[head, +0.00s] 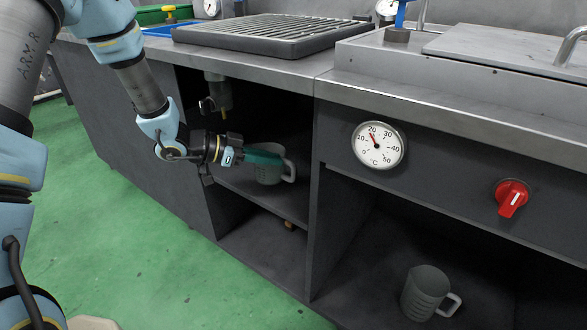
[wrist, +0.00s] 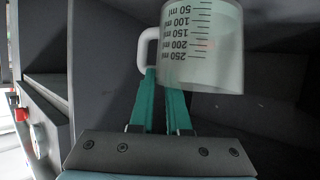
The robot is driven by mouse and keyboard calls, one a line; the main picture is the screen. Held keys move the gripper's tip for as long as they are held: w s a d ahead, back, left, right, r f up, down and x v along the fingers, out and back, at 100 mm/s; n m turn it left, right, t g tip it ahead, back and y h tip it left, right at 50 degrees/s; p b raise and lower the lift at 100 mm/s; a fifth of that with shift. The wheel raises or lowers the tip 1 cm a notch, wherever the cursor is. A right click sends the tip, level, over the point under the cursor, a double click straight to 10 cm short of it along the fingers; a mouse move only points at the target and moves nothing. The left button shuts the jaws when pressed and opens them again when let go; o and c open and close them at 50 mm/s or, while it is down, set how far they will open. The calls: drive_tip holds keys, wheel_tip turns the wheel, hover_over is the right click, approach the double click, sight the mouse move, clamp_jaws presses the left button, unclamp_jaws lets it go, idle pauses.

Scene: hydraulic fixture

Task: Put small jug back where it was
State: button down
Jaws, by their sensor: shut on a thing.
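The small jug (head: 269,175) is grey, with a handle on its right side, and sits inside the upper left compartment of the cabinet in the head view. In the wrist view the jug (wrist: 215,55) shows markings up to 250 ml and a pale handle (wrist: 146,48). My gripper (head: 268,158) reaches into the compartment, its green fingers shut on the jug. The wrist view shows the fingers (wrist: 160,85) by the handle and wall; the exact contact is partly hidden. I cannot tell whether the jug's base touches the shelf (head: 245,192).
Another grey jug (head: 424,293) stands upright in the lower right compartment. A divider (head: 314,200) separates the compartments. A drain pipe (head: 219,92) hangs above the left shelf. A dial thermometer (head: 379,145) and red knob (head: 511,198) are on the front panel. Green floor (head: 150,250) is open in front.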

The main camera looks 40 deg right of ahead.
drive_tip(key=b+x, duration=0.1)
drive_tip(key=x, duration=0.2)
drive_tip(key=f+x, duration=0.1)
drive_tip(key=x, duration=0.3)
drive_tip(key=shift+w+a+r+b, duration=0.1)
drive_tip(key=shift+a+b, duration=0.15)
drive_tip(key=shift+b, duration=0.1)
drive_tip(key=shift+r, duration=0.1)
drive_tip(key=c, duration=0.9)
unclamp_jaws()
drive_tip(key=p+v, duration=0.2)
drive_tip(key=v, duration=1)
